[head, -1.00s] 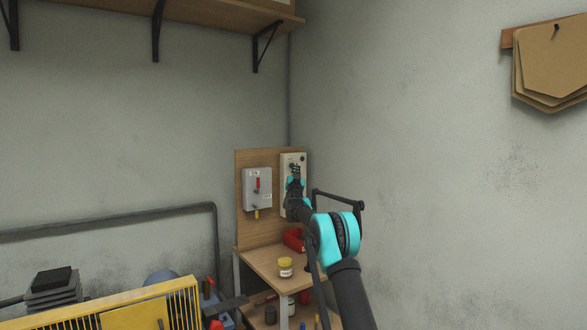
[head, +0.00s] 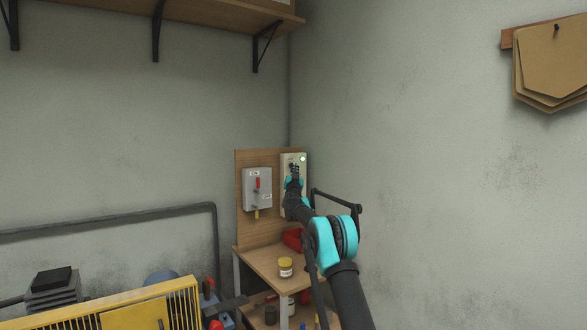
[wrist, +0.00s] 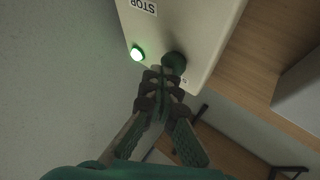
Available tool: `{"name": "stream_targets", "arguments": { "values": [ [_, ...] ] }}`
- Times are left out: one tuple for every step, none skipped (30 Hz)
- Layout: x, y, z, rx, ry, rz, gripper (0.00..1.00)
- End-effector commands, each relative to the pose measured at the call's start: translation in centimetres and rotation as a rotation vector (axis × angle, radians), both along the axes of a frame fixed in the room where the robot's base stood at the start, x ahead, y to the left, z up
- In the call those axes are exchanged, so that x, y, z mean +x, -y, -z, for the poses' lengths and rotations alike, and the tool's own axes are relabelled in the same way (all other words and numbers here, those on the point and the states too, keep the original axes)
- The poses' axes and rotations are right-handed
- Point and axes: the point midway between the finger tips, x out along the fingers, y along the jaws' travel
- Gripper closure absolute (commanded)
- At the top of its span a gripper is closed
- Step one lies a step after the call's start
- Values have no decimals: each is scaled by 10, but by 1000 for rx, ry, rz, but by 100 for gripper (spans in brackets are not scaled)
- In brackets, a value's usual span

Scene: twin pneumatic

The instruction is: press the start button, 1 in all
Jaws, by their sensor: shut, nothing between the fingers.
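The start button is a round dark green button (wrist: 174,62) on a pale control box (wrist: 205,22), seen upside down in the wrist view. Near it on the box are a brightly lit green lamp (wrist: 137,54) and a STOP label (wrist: 143,5). In the head view the control box (head: 287,158) is on a wooden board, with the lit lamp (head: 303,158) at its upper right. My gripper (wrist: 166,78) is shut and empty, its tips at the lower edge of the button. I cannot tell whether they touch it. In the head view my gripper (head: 294,167) covers part of the box.
A grey switch box (head: 251,190) with a red lever is left of the control box on the wooden board (head: 258,160). Below, a small bench (head: 265,258) holds a yellow-lidded jar (head: 285,267) and a red object (head: 293,240). A yellow guard (head: 160,305) stands lower left.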

Motion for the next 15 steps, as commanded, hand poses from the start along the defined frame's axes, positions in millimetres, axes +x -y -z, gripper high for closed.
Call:
{"name": "stream_targets", "arguments": {
  "values": [
    [0, 0, 0, 0, -1, 0, 100],
    [0, 0, 0, 0, -1, 0, 100],
    [0, 0, 0, 0, -1, 0, 100],
    [0, 0, 0, 0, 0, 0, 100],
    [0, 0, 0, 0, 0, 0, 100],
    [-1, 0, 0, 0, 0, 0, 100],
    [-1, 1, 0, 0, 0, 0, 100],
    [-2, 1, 0, 0, 0, 0, 100],
    [-3, 2, 0, 0, 0, 0, 100],
    [-4, 2, 0, 0, 0, 0, 100],
    [-6, 3, 0, 0, 0, 0, 100],
    [-7, 4, 0, 0, 0, 0, 100],
    [-9, 5, 0, 0, 0, 0, 100],
    [-10, 6, 0, 0, 0, 0, 100],
    [-12, 7, 0, 0, 0, 0, 100]
  ]
}}
